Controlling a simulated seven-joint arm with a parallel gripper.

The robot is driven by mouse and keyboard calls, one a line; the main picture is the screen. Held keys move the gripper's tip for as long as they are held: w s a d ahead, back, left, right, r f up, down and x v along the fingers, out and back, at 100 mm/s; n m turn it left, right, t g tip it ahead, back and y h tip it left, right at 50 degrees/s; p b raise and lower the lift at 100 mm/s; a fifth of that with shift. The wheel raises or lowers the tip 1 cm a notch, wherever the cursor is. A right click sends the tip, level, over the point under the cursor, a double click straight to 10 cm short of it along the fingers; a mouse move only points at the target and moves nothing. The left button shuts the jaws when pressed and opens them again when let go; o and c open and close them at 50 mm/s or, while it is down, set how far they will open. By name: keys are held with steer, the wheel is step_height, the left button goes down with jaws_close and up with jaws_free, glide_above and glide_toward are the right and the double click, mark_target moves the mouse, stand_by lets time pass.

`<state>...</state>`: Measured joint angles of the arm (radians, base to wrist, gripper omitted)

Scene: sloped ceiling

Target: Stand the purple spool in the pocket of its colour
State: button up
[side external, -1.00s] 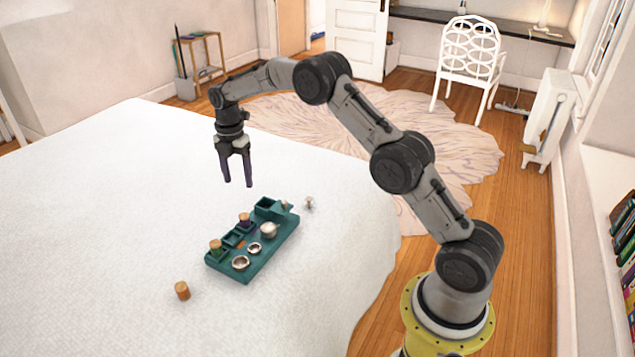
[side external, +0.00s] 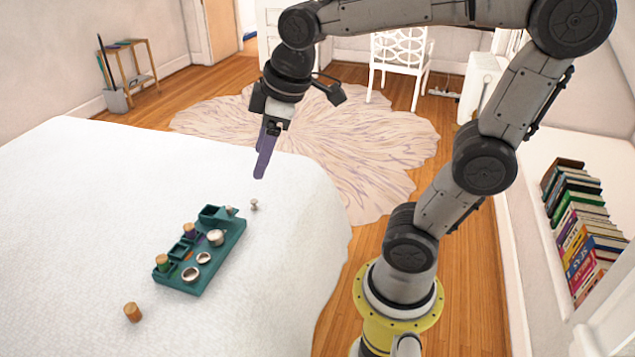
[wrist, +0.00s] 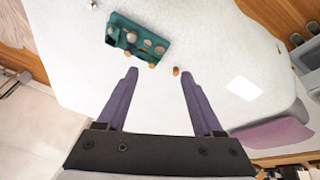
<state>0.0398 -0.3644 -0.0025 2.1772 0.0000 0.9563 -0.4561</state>
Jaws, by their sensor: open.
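A teal tray (side external: 208,275) lies on the white bed, with square pockets along one side and round metal pieces along the other. A spool with a wooden top and purple body (side external: 190,231) stands at one of its square pockets; I cannot tell that pocket's colour. A spool with a green body (side external: 162,262) stands at the near left pocket. My gripper (side external: 262,175) is high above the bed, beyond the tray and to its right, apart from everything. Its purple fingers are open and empty in the wrist view (wrist: 158,76), where the tray shows too (wrist: 118,30).
A loose wooden-coloured spool (side external: 132,312) stands on the bed in front of the tray. A small silver piece (side external: 254,204) lies behind the tray's right end. The bed (side external: 70,210) is clear to the left. A bookshelf (side external: 580,235) is at the right.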

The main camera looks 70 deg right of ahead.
steer(key=s+a+f+m+t, duration=0.1)
steer(key=s+f+m, duration=0.2)
steer(key=s, duration=0.7)
steer(key=shift+f+m, duration=0.4)
steer(key=shift+m, duration=0.5)
